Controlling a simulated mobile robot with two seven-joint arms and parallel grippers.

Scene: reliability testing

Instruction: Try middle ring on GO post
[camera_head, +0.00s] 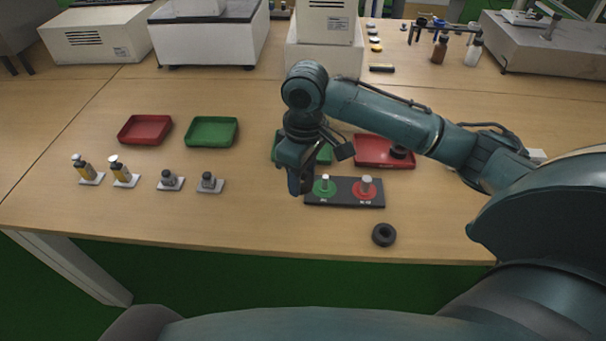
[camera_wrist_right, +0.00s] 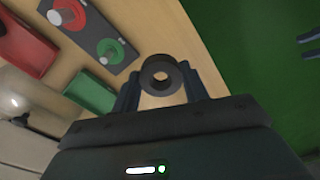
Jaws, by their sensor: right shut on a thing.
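My right gripper (camera_head: 300,182) is just left of the gauge block, above the table. In the right wrist view, its fingers (camera_wrist_right: 160,88) are shut on a dark ring (camera_wrist_right: 160,66), whose hole faces the camera. I cannot make out this ring in the head view. The GO post (camera_head: 325,179) stands on a green disc at the block's left end. It also shows in the right wrist view (camera_wrist_right: 108,47), apart from the held ring. A second post (camera_head: 366,181) stands on a red disc. Another dark ring (camera_head: 384,235) lies on the table in front. My left gripper is out of view.
The black block (camera_head: 345,202) carries both posts. Behind it are a green tray (camera_head: 322,156), partly hidden by my arm, and a red tray (camera_head: 372,150) with a dark ring (camera_head: 400,152). Several bottles and small parts stand at left. The front-left table is clear.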

